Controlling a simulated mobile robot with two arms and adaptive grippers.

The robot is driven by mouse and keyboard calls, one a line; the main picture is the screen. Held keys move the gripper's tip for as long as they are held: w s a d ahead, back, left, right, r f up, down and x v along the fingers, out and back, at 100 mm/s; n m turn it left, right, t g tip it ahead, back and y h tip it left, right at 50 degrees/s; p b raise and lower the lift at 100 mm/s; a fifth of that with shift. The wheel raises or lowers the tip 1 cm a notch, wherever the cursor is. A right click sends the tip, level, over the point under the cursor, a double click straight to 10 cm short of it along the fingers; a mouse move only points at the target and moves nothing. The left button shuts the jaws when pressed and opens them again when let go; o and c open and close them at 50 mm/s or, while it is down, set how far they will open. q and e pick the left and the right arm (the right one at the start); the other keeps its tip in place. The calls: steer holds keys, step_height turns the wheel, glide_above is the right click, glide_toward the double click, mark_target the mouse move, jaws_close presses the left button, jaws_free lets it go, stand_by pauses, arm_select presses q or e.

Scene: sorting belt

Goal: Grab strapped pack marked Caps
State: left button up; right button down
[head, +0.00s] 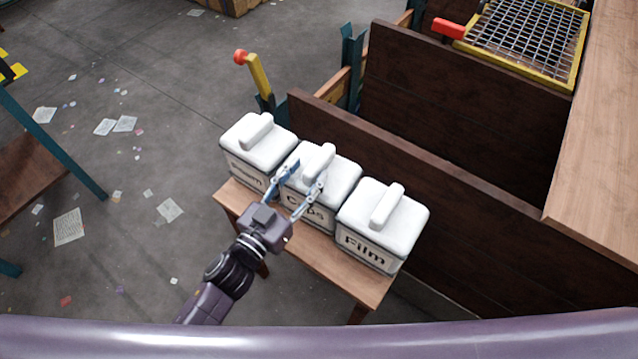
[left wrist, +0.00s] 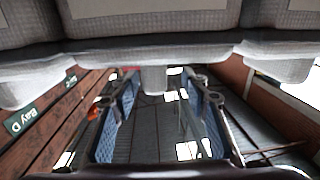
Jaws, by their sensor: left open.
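The pack marked Caps (head: 345,182) is white with a raised bar on top and dark lettering on its front. It is the middle one of three similar packs in a row on a small wooden table (head: 317,252). My left gripper (head: 310,170) is open, with its two fingers over the front of this pack, near the bar (head: 318,160). The fingers partly cover the lettering. In the left wrist view the bar (left wrist: 153,80) shows between the two open fingers (left wrist: 163,100). My right gripper is not in view.
A pack marked Film (head: 365,247) stands close on the right. Another pack (head: 245,170), its lettering only partly readable, stands close on the left. Dark wooden boards (head: 440,215) rise behind the row. The floor (head: 130,160) at left is open, with scattered papers.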

mark_target(319, 162)
arm_select(q)
steer(key=x, duration=0.2)
steer(key=p+x, duration=0.1)
steer(key=x, duration=0.1)
steer(key=shift+d, duration=0.4)
steer(key=shift+w+d, duration=0.15)
steer(key=shift+w, duration=0.1)
jaws_close()
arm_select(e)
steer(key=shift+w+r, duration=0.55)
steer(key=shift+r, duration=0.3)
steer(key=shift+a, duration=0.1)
arm_select(q)
steer(key=shift+r, duration=0.15)
